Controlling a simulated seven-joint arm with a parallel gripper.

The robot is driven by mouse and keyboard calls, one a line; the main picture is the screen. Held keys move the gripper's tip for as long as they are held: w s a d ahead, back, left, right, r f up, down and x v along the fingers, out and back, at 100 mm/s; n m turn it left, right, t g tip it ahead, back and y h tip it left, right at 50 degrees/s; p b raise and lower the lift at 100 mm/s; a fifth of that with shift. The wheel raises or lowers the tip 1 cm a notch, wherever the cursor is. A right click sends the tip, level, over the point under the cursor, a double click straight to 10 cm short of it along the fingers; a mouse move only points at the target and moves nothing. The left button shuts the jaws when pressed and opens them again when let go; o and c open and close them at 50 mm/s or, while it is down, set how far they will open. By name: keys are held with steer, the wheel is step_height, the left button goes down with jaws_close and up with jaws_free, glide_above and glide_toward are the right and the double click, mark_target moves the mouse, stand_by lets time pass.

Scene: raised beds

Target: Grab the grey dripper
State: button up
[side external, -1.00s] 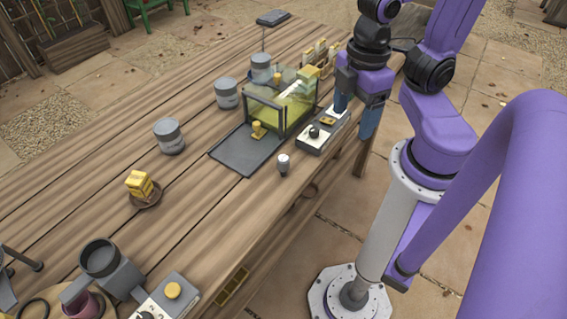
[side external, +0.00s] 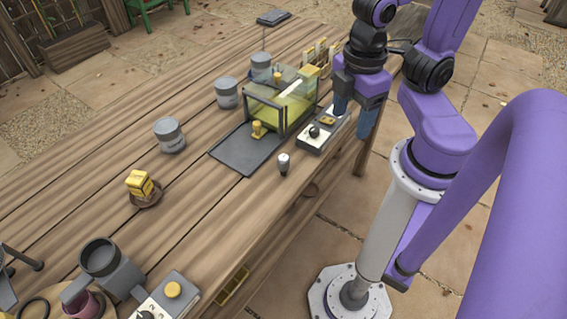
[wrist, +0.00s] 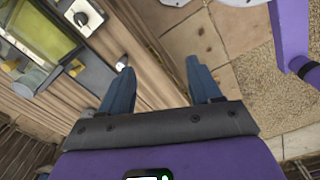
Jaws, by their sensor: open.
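A dark grey, open-topped round vessel (side external: 100,257), which looks like the grey dripper, is at the lower left of the side view, near the table's front edge. A grey block-like part (side external: 122,280) adjoins it, and a maroon cup (side external: 86,305) is just below; I cannot tell how they connect. My gripper (side external: 355,112) is far from it, at the right, by the table edge beside a switch box. Its two blue fingers are apart and empty, as the wrist view also shows (wrist: 159,70). The vessel is not in the wrist view.
A glass-sided case (side external: 282,100), a dark tray (side external: 232,158) and the switch box (side external: 325,130) stand near my gripper. Grey jars (side external: 169,137), a small grey-white piece (side external: 284,165) and yellow blocks on a dish (side external: 141,185) lie between. Bare planks (side external: 215,205) separate them.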

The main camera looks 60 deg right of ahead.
steer(key=w+a+f+n+t+h, duration=0.2)
steer(key=a+f+n+h, duration=0.3)
steer(key=f+n+h, duration=0.15)
steer(key=n+t+h, duration=0.2)
steer(key=n+t, duration=0.6)
steer(key=n, duration=0.1)
glide_toward(286, 167)
steer(key=shift+m, duration=0.25)
steer(key=x, duration=0.8)
steer(key=shift+w+r+x, duration=0.1)
steer(key=shift+r+x, duration=0.1)
steer(key=shift+x, duration=1.15)
steer(key=shift+w+r+x, duration=0.15)
steer(key=shift+r+x, duration=0.05)
steer(key=shift+x, duration=1.15)
steer(key=c, duration=1)
